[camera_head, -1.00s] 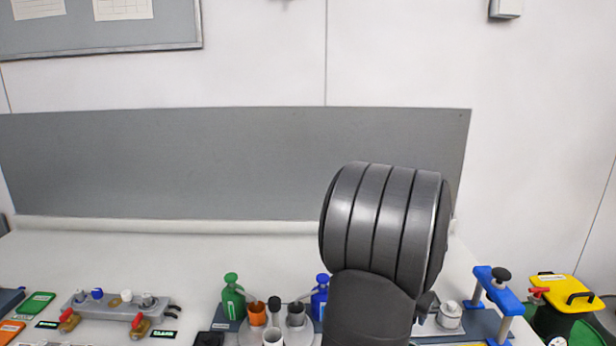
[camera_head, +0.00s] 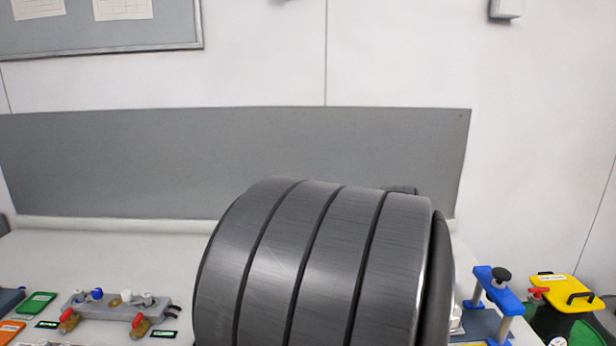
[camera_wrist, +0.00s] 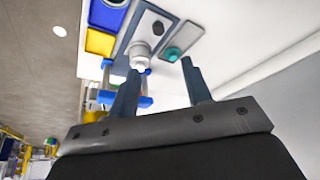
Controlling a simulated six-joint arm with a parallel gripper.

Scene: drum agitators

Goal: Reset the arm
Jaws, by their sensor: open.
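My gripper (camera_wrist: 163,82) shows in the wrist view with its two dark fingers spread apart and nothing between them. It is open. Beyond the fingertips, in the wrist view, lie the white bench and a grey plate carrying a white round device (camera_wrist: 139,54). In the head view a large dark grey ribbed part of my own arm fills the lower middle. It hides the centre of the bench, and my gripper does not show there.
A grey valve manifold (camera_head: 118,307) with red handles sits on the bench at left, beside green (camera_head: 37,303) and orange (camera_head: 11,328) trays. A blue clamp frame (camera_head: 499,291) stands at right. A yellow-lidded bin (camera_head: 562,290) is beyond the bench's right edge.

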